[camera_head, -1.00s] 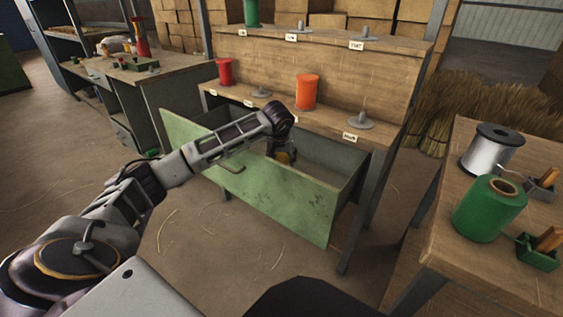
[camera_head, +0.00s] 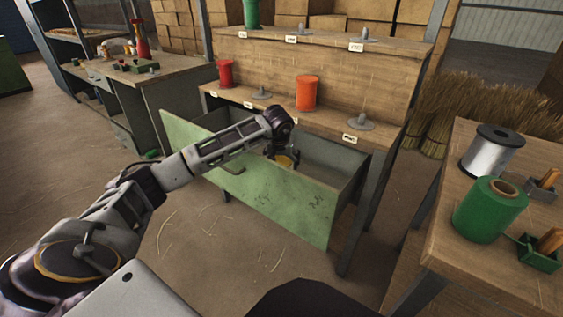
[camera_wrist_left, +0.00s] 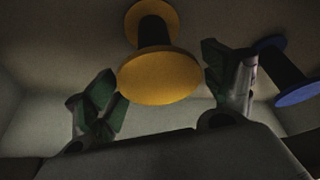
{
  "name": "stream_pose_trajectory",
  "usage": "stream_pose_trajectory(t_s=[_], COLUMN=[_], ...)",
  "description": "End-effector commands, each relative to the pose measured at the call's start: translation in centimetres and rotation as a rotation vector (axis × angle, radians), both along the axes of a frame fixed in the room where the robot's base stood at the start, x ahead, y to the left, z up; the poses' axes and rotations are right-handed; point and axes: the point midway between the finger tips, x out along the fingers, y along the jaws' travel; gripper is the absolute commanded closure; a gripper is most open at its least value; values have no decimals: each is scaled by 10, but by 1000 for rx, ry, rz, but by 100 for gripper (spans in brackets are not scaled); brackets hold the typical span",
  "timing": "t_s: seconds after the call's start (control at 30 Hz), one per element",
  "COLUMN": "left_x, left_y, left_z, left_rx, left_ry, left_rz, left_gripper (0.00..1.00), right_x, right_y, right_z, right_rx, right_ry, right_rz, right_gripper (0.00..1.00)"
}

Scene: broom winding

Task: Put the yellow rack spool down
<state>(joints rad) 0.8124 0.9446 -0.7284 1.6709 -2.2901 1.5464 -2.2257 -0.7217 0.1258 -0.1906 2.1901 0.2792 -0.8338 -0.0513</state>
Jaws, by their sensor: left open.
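The yellow spool (camera_head: 285,161) is inside the open green drawer (camera_head: 258,184), mostly hidden by my left arm and gripper in the head view. In the left wrist view the yellow spool (camera_wrist_left: 158,78) shows its round flange and dark core, between and beyond the fingers. My left gripper (camera_wrist_left: 160,72) is open, with one finger on each side of the spool. The left finger is apart from it in the picture; I cannot tell whether the right finger touches. The gripper (camera_head: 283,154) is down in the drawer in the head view. My right gripper is not in view.
A blue-flanged spool (camera_wrist_left: 284,72) is right of the right finger in the drawer. Above, the rack shelf holds a red spool (camera_head: 225,73), an orange spool (camera_head: 307,93) and empty pegs (camera_head: 360,122). The right table carries a green spool (camera_head: 489,209) and a silver spool (camera_head: 492,151).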

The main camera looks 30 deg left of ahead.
Motion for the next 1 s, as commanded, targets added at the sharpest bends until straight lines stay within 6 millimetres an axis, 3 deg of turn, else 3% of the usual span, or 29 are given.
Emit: stream_pose_trajectory(t_s=[0.37, 0.77, 1.0], left_x=[-3, -21, -33], left_y=[-2, -10, -16], left_z=[14, 63, 95], left_rx=[0, 1, 1], left_ry=[-2, -2, -2], left_rz=[-1, -1, -1], left_gripper=[17, 17, 17], right_x=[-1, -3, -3], right_y=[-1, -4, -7], right_z=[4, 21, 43], right_rx=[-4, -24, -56], right_ry=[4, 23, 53], right_rz=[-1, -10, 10], right_gripper=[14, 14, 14])
